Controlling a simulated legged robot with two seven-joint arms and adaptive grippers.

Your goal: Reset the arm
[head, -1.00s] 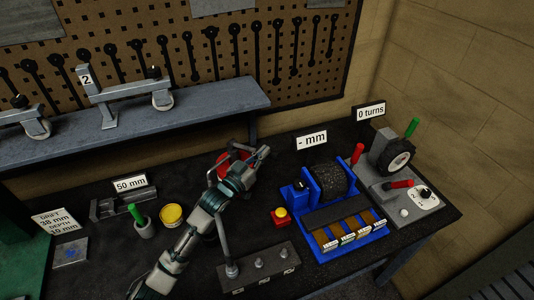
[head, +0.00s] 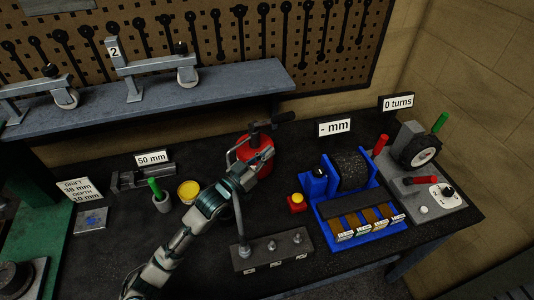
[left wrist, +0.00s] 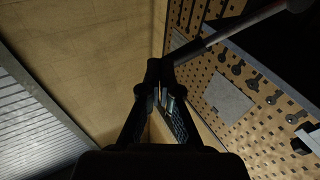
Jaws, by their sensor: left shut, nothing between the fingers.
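My left arm comes in from the lower left in the head view. Its gripper (head: 243,162) is in front of the red cylinder (head: 259,158), which has a dark top and handle, and hides part of it. I cannot tell whether they touch. In the left wrist view the fingers (left wrist: 161,68) are shut with nothing between them, and a grey rod (left wrist: 235,32) passes beyond the tips. A thin upright lever (head: 240,222) stands in a grey block (head: 272,250) beside the forearm. My right gripper is not in view.
A blue roller unit (head: 348,205) and a grey wheel stand (head: 425,195) are at the right. A yellow tin (head: 188,191), a green-handled cup (head: 161,201) and a red box with a yellow button (head: 297,203) are near the arm. The front bench is partly clear.

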